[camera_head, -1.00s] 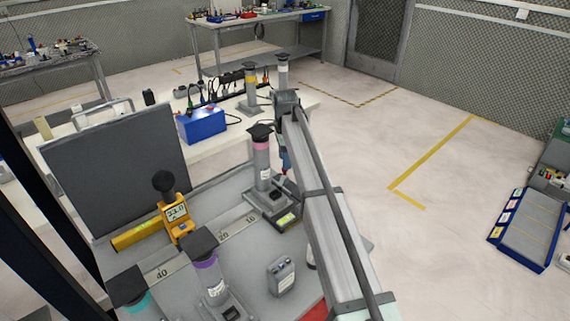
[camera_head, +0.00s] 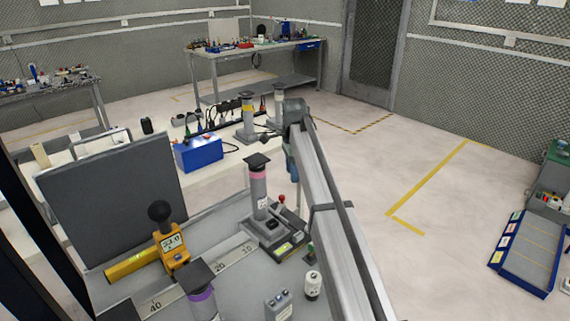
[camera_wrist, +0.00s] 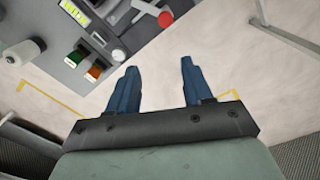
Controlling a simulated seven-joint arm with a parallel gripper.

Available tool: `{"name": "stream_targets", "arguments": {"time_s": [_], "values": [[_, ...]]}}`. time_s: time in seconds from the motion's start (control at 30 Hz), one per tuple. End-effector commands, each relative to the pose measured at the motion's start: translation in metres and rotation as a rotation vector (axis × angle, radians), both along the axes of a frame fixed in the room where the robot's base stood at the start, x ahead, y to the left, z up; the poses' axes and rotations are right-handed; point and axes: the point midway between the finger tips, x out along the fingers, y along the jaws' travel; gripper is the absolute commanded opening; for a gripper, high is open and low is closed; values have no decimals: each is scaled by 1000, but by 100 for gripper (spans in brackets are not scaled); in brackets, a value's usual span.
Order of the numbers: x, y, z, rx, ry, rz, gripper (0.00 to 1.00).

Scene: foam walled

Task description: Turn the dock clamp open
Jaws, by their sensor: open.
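The dock (camera_head: 270,235) is a dark grey base with a lit display, holding an upright grey cylinder with a pink band (camera_head: 258,172). A red-knobbed lever (camera_head: 282,199), apparently the clamp handle, stands at its right side. In the wrist view the red knob (camera_wrist: 165,18) and its pale lever lie at the top, beyond my fingertips. My gripper (camera_wrist: 158,68) is open, with two blue fingers and nothing between them. In the head view my gripper (camera_head: 292,168) is mostly hidden by my arm, above and apart from the knob. The clamp's latch state cannot be told.
A dark panel (camera_head: 115,200) rises at left. Open floor (camera_wrist: 225,40) lies beneath my fingers in the wrist view.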

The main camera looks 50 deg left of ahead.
Motion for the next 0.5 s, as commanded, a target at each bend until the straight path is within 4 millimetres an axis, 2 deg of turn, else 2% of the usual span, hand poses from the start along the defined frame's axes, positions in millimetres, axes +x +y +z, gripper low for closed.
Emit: {"name": "stream_targets", "arguments": {"time_s": [0.5], "values": [[32, -47, -64, -26, 21, 24, 50]]}}
